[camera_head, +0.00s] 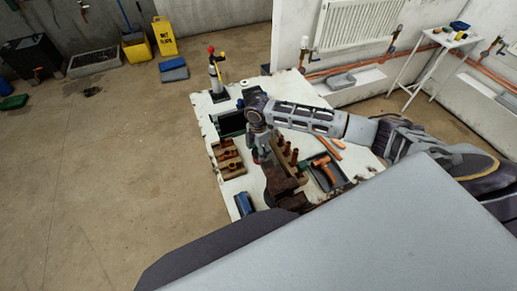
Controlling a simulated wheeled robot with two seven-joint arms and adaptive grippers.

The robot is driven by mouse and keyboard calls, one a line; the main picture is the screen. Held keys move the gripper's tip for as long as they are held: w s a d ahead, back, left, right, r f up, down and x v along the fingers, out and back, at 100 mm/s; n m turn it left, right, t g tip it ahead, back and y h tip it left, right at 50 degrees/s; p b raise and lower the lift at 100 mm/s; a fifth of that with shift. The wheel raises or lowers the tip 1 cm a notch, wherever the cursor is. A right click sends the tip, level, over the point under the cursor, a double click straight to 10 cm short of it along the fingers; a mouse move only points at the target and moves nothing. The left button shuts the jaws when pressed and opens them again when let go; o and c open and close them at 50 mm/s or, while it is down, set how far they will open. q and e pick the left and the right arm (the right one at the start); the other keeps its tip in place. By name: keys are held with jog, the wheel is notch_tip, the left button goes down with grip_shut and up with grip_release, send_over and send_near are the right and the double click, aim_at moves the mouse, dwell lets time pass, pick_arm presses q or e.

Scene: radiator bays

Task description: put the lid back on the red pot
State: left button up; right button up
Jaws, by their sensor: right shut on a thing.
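My right gripper (260,152) points down over the middle of the white worktable, its arm coming in from the right. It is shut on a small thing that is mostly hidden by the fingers. A small patch of red (254,161) shows right at the fingertips. It is too small to tell whether this is the red pot or its lid, or whether the two touch. No other lid can be made out on the table. My left gripper is not in view.
The worktable (205,110) carries a wooden rack of copper fittings (228,162) to the left of the gripper. A grey tray with copper parts (325,172) is to the right. A brown block (282,182) stands in front. A red-topped torch (214,72) stands at the far edge.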

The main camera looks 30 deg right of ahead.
jog(key=shift+f+p, duration=0.15)
jog(key=shift+p, duration=0.7)
dwell(1.9)
dwell(0.3)
jog(key=o, duration=0.8)
jog(key=shift+o, duration=0.4)
jog(key=o, duration=0.3)
jog(key=shift+f, duration=0.1)
jog(key=shift+s, duration=0.1)
jog(key=shift+r, duration=0.25)
